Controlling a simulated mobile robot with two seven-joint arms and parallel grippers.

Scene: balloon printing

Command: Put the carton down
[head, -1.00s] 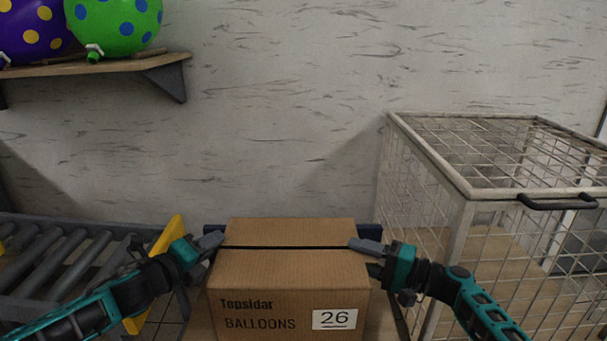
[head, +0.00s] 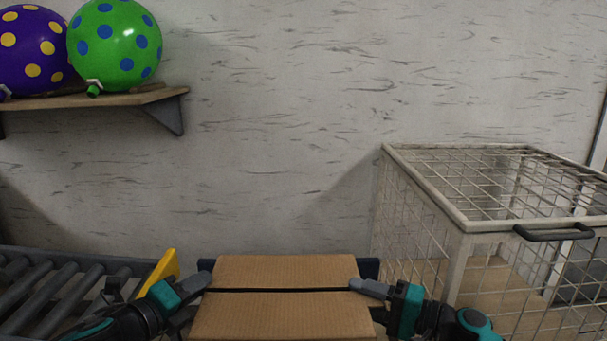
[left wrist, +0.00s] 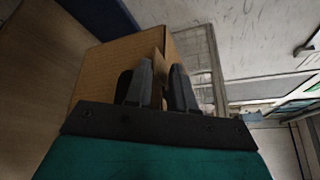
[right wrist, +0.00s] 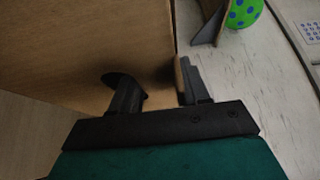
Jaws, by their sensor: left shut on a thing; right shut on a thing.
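The brown cardboard carton (head: 280,313) is at the bottom centre of the head view, its top closed with a dark seam. It also shows in the left wrist view (left wrist: 112,65) and the right wrist view (right wrist: 85,45). My left gripper (head: 205,281) is shut on the carton's left side. My right gripper (head: 358,286) is shut on its right side, with one finger in what looks like a dark hand hole (right wrist: 120,80). The carton's underside and what is beneath it are hidden in the head view.
A roller conveyor (head: 60,290) with a yellow end piece (head: 160,270) stands at the left. A wire cage (head: 470,230) stands close at the right. A shelf (head: 130,97) holds a purple balloon (head: 30,50) and a green balloon (head: 115,45) on the wall.

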